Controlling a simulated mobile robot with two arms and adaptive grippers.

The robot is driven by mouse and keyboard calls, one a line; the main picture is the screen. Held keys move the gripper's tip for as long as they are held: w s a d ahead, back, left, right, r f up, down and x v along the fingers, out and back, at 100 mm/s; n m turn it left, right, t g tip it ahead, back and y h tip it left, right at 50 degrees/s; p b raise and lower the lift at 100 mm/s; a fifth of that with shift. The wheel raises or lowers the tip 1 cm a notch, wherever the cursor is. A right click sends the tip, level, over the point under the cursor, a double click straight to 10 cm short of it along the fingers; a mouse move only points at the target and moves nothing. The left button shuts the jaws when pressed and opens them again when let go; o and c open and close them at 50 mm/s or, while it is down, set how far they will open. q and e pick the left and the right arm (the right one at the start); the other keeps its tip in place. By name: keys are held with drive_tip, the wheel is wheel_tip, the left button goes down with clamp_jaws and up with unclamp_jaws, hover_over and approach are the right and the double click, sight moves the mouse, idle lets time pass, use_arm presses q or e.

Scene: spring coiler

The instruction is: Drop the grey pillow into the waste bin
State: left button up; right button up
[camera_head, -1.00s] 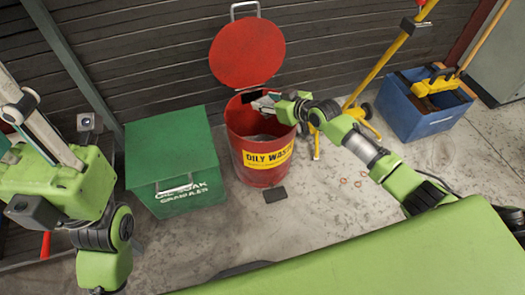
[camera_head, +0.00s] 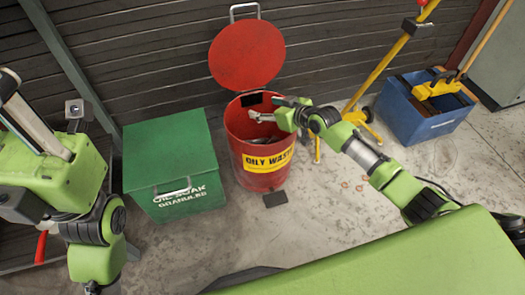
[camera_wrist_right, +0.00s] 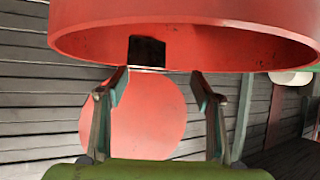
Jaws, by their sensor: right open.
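The waste bin (camera_head: 235,150) is a red drum with a yellow "OILY WASTE" label, and its round red lid stands open behind it. My right gripper (camera_head: 256,115) is over the bin's opening, with its fingers apart and nothing between them. In the right wrist view, the two open fingers of this gripper (camera_wrist_right: 160,85) show below the bin's red rim (camera_wrist_right: 220,50). A greyish patch shows low inside the bin, mostly hidden by the rim and gripper; I cannot tell whether it is the grey pillow.
A green granules box (camera_head: 165,150) stands left of the bin. A yellow trolley (camera_head: 380,65) and a blue crate (camera_head: 425,118) stand to the right. A dark pedal (camera_head: 275,199) lies at the bin's foot.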

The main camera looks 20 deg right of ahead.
drive_tip(key=shift+s, duration=0.1)
drive_tip(key=v, duration=1.2)
